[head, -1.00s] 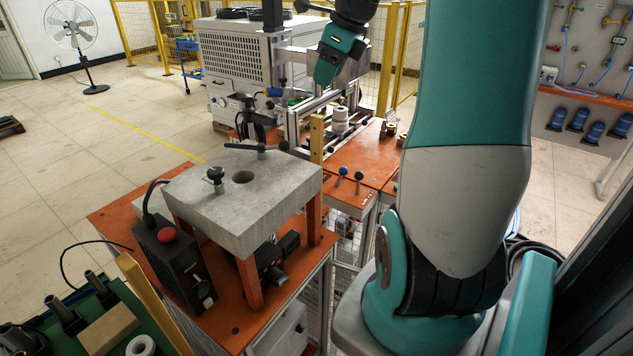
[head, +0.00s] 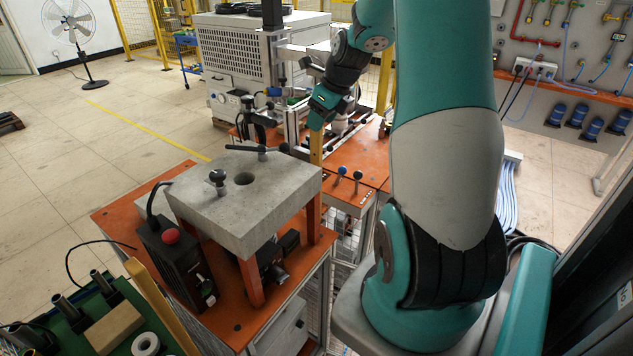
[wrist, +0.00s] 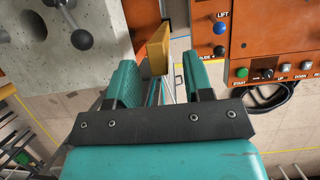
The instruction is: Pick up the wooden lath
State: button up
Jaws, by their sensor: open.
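The wooden lath (head: 316,147) stands upright at the back right edge of the orange bench, beside the stone slab. In the wrist view the lath (wrist: 158,50) shows end-on, its top lying in the gap between my two fingers, just beyond or at the tips. My gripper (head: 318,122) is right above the lath in the head view. In the wrist view my gripper (wrist: 160,72) is open, a finger on each side with clear space. I cannot tell how deep the lath's top is between the fingers.
The grey stone slab (head: 225,207) with knobbed clamps stands left of the lath. An orange control panel (wrist: 280,35) with buttons and a blue knob (wrist: 219,51) lies close on the right. A green tray (head: 75,325) with parts is at front left.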

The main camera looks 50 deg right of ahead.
jog(key=p+x, duration=0.1)
jog(key=x, duration=0.3)
jog(key=shift+f, duration=0.15)
grip_shut()
notch_tip(320, 180, up, 28)
jog(key=p, duration=0.8)
send_over(311, 141)
jog(key=s, duration=0.1)
jog(key=shift+d+f, duration=0.2)
jog(key=shift+d, duration=0.25)
